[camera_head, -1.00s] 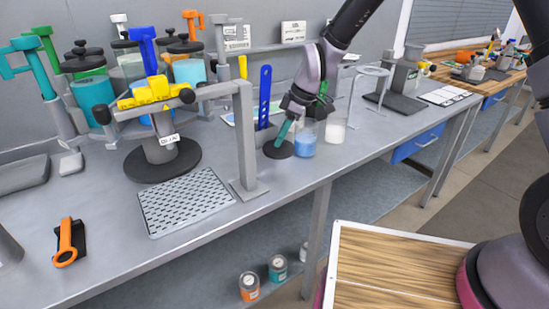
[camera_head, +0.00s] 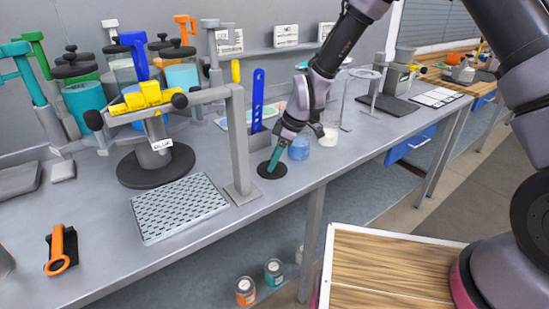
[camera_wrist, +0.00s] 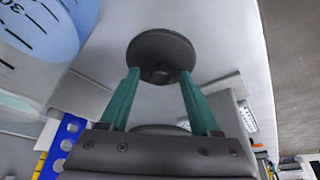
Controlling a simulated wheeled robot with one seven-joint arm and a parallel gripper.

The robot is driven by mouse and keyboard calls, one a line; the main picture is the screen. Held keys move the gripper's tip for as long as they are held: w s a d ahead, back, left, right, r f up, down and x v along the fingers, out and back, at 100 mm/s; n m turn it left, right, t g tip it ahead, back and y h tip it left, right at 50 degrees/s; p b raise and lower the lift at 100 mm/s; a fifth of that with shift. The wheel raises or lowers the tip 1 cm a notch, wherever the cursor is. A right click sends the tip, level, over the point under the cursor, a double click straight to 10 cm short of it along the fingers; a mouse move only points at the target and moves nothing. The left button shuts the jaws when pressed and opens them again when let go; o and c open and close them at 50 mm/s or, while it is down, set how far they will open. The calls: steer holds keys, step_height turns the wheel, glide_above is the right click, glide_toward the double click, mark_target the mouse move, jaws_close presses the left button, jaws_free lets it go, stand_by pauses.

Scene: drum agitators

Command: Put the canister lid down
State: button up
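The canister lid (camera_head: 272,170), a dark grey disc with a small central knob, appears to lie flat on the grey bench near its front edge. It also shows in the wrist view (camera_wrist: 160,48). My gripper (camera_head: 272,165) is right over the lid, pointing down. In the wrist view its teal fingers (camera_wrist: 159,74) stand apart on either side of the knob, with gaps visible. A clear container with blue contents (camera_head: 299,148) stands just right of the lid, without a lid on it. It fills the upper left of the wrist view (camera_wrist: 45,25).
A container with white contents (camera_head: 329,137) stands further right. A blue perforated upright (camera_head: 257,100) is behind the lid. A grey post stand (camera_head: 240,150) and perforated mat (camera_head: 178,208) are to the left. Bare bench lies between post and lid.

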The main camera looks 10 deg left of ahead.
steer(key=v, duration=1.2)
steer(key=shift+r, duration=0.2)
steer(key=d+r+m+t+h, duration=0.2)
steer(key=d+r+m+t, duration=0.2)
steer(key=d+r+m, duration=1.2)
steer(key=s+d+r+m+t, duration=0.1)
steer(key=s+d+r+m, duration=0.2)
steer(key=d, duration=0.7)
steer(key=s+d+r+m+t, duration=0.2)
steer(key=s+d+r+m, duration=0.2)
steer(key=s+d+r, duration=0.3)
steer(key=s+d, duration=0.2)
steer(key=d, duration=0.2)
steer(key=shift+s+r+t+h, duration=0.25)
steer(key=shift+s+t+h, duration=0.05)
